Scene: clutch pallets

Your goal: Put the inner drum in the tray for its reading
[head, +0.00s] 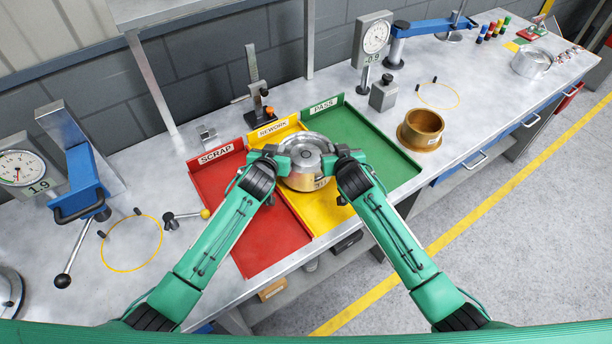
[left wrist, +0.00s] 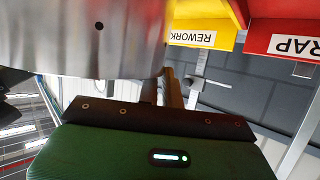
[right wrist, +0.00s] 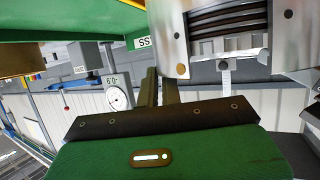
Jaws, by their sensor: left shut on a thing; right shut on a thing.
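A silver metal drum (head: 306,144), which I take for the inner drum, is held between my two grippers over the yellow REWORK tray (head: 322,216). My left gripper (head: 278,158) is shut on its left side and my right gripper (head: 335,158) on its right side. Its smooth wall shows in the left wrist view (left wrist: 85,35). In the right wrist view the drum (right wrist: 172,40) shows dark stacked plates in a slot. The red SCRAP tray (head: 262,245) is left and the green PASS tray (head: 375,145) right. Whether the drum touches the yellow floor is hard to tell.
The left dial gauge (head: 20,168) reads 1.9; the right gauge (head: 374,38) reads about 0.9, its sign unclear. A brass ring (head: 422,128) stands right of the green tray. Another silver drum (head: 531,62) stands far right. A height stand (head: 257,95) is behind the trays.

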